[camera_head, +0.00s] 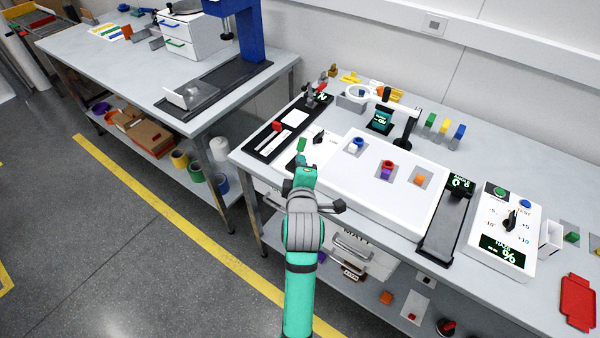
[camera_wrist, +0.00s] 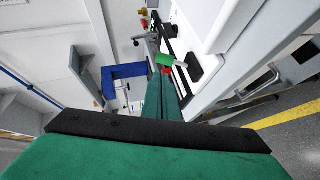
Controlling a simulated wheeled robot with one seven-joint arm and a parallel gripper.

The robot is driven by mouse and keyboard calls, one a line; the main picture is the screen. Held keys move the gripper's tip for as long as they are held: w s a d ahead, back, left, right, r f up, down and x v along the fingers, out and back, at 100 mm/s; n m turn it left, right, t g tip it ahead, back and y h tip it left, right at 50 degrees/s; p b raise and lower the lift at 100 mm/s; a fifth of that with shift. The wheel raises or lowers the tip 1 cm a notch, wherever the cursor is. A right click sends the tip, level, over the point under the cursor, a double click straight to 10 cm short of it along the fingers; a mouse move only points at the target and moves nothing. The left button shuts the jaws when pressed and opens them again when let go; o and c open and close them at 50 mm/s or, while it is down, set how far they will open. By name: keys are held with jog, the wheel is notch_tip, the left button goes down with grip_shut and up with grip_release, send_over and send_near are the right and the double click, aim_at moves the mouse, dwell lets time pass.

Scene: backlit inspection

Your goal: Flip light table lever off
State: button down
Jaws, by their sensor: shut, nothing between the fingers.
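The light table (camera_head: 375,205) is a white panel on the right-hand bench. At its left end stands a lever with a green handle (camera_head: 301,146). In the wrist view, the green lever handle (camera_wrist: 166,60) sits on a pale rod running to a black base (camera_wrist: 196,68). My gripper (camera_head: 305,172) is just in front of the lever in the head view. In the wrist view, the fingers of my gripper (camera_wrist: 163,82) are shut and empty, with their tips close to the handle. I cannot tell whether they touch it.
Several small coloured blocks on pads, such as an orange one (camera_head: 419,180), lie on the panel. A black tray with a red-handled tool (camera_head: 276,127) lies left of the lever. A control box (camera_head: 505,230) stands to the right. Open floor (camera_head: 130,240) lies left of my arm.

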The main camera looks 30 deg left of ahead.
jog(key=v, duration=0.6)
jog(key=shift+w+r, duration=0.2)
jog(key=shift+r, duration=0.2)
jog(key=s+d+f+m+t+h, duration=0.2)
jog(key=s+d+f+m+h, duration=0.1)
jog(key=s+d+f+m, duration=0.95)
jog(key=s+d+f+m+h, duration=0.1)
jog(key=s+d+m, duration=0.3)
jog(key=s, duration=0.6)
jog(key=s+d+f+m+h, duration=0.2)
jog(key=s+d+m, duration=0.2)
jog(key=s, duration=0.7)
jog(key=d, duration=0.2)
jog(key=shift+d+m+t+h, duration=0.3)
jog(key=shift+m+h, duration=0.05)
jog(key=shift+h, duration=0.05)
